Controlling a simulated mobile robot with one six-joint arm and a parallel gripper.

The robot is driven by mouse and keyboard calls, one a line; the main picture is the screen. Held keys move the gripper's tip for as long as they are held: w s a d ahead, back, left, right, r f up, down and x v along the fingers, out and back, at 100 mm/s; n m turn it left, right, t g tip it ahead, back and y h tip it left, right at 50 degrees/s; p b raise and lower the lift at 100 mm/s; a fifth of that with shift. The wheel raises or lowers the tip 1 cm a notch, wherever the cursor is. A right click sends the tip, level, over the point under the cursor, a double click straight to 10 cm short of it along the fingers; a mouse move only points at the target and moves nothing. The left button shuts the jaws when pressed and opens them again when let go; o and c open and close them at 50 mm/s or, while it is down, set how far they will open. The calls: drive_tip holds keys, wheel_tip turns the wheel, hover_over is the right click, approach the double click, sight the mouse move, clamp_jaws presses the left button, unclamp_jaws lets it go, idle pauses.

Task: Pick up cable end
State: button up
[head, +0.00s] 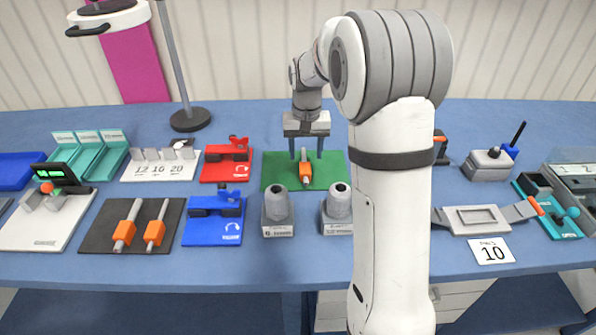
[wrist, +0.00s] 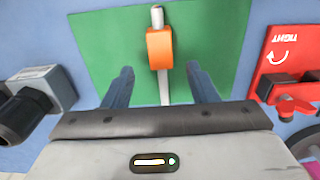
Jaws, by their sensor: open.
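A cable end, a pale grey rod with an orange block (head: 306,169), lies on the green mat (head: 277,172) at the middle of the table in the head view. In the wrist view its orange block (wrist: 159,48) lies just beyond the fingertips, and its thin rod runs back between the fingers. My gripper (head: 306,158) is open, pointing down over the mat, one finger on each side of the cable end. In the wrist view my gripper (wrist: 160,70) shows a clear gap between each finger and the rod. Fingertip height above the mat is hard to tell.
Two similar orange-blocked cable ends (head: 126,232) lie on a dark mat (head: 96,239). A red fixture (head: 228,160), a blue fixture (head: 213,222) and two grey sockets (head: 277,214) stand near the green mat. My arm hides part of the table's right side.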

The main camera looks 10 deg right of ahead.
sight(305, 166)
wheel_tip(305, 166, down, 5)
drive_tip(key=shift+s+a+r, duration=0.15)
drive_tip(key=shift+r, duration=0.05)
clamp_jaws()
idle(0.6)
